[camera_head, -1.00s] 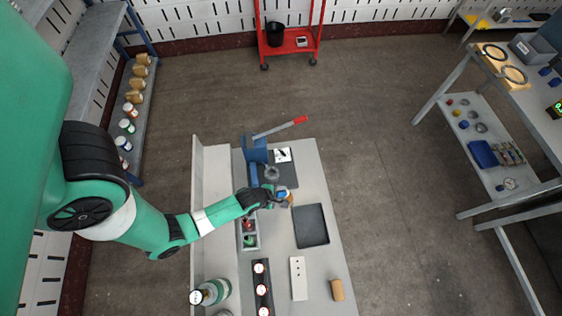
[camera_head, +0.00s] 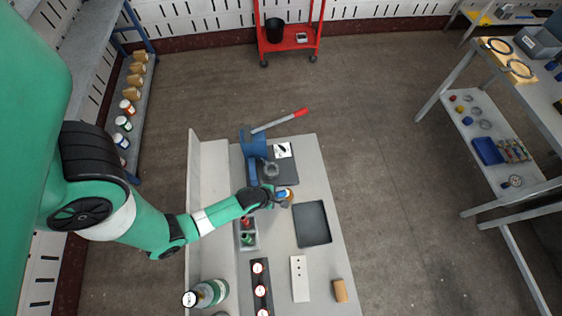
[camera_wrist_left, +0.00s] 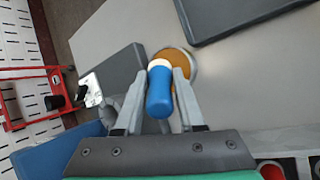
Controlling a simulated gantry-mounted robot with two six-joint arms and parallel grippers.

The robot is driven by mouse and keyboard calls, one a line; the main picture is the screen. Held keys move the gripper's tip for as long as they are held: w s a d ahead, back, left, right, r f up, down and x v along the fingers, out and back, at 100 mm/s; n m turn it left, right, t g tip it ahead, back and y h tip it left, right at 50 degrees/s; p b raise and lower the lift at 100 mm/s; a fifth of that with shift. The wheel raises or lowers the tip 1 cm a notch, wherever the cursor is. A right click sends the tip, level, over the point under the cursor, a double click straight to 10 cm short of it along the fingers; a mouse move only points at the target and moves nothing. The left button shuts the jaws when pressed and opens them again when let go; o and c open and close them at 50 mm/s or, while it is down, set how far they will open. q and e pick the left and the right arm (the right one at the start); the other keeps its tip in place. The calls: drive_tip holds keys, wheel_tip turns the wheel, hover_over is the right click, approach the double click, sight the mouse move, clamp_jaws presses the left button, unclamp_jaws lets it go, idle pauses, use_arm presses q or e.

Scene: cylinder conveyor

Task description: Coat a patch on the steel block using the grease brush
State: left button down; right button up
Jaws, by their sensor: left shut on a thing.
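My left gripper (camera_head: 281,195) is shut on the grease brush, whose blue handle (camera_wrist_left: 159,92) lies between the two fingers in the left wrist view. The brush's pale collar shows beyond the handle; its bristle end is not clearly visible. The brush overlaps a round tin with orange-brown contents (camera_wrist_left: 178,72), which also shows beside the gripper in the head view (camera_head: 290,196). I cannot tell whether the bristles touch the contents. I cannot pick out the steel block with certainty. My right gripper is not in view.
A dark grey tray (camera_head: 312,224) lies right of the gripper. A blue press with a red-tipped lever (camera_head: 254,146) and a dark plate (camera_head: 287,176) stand behind.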

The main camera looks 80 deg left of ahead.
sight(281, 192)
use_arm(q)
drive_tip(key=shift+f+b, duration=0.65)
drive_tip(key=shift+f, duration=0.15)
idle(1.4)
drive_tip(key=shift+r, duration=0.1)
wheel_tip(281, 192, up, 7)
drive_tip(key=p, duration=0.7)
